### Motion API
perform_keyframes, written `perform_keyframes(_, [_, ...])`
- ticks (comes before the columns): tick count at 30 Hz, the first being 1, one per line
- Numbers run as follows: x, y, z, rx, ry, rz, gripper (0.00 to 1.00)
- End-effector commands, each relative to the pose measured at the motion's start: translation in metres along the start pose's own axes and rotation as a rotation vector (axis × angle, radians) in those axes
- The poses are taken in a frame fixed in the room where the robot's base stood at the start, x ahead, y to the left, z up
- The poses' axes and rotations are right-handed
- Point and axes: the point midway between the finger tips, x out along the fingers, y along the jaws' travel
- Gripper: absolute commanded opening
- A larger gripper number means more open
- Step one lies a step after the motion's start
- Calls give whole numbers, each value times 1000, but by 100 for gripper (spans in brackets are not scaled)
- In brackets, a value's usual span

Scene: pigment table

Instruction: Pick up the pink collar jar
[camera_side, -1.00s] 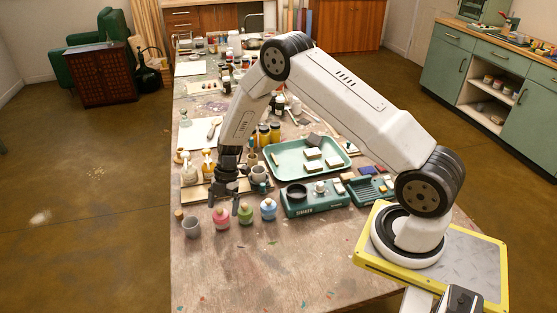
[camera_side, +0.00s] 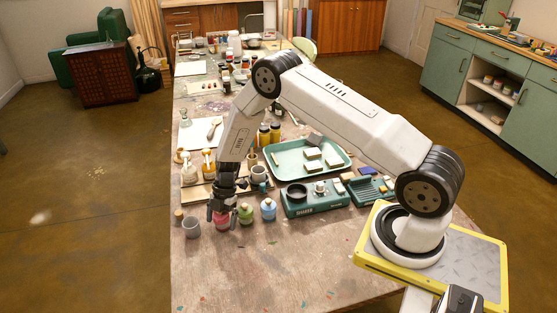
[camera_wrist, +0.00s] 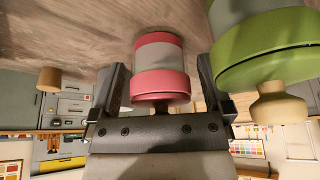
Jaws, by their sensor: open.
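The pink collar jar (camera_side: 222,222) stands on the table near its front left part, partly hidden by my gripper in the side view. My gripper (camera_side: 222,214) is lowered over it with the jaws open. In the wrist view the pink collar jar (camera_wrist: 160,70) sits between the two fingers of my gripper (camera_wrist: 162,85), with a visible gap on each side. Its pink collar and grey body show there; its stopper end is close to the gripper's palm.
A green jar (camera_side: 245,214) stands close on the right, and in the wrist view its green collar (camera_wrist: 265,60) is near the right finger. A blue jar (camera_side: 268,209) is further right. A grey cup (camera_side: 191,227) stands to the left. The table in front is clear.

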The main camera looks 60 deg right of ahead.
Motion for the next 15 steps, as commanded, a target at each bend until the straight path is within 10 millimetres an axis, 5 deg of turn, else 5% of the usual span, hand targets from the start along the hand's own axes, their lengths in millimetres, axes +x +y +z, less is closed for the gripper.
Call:
perform_keyframes(2, [0, 0, 0, 0, 0, 0, 94])
perform_keyframes(11, [0, 0, 0, 0, 0, 0, 0])
perform_keyframes(15, [0, 0, 0, 0, 0, 1, 0])
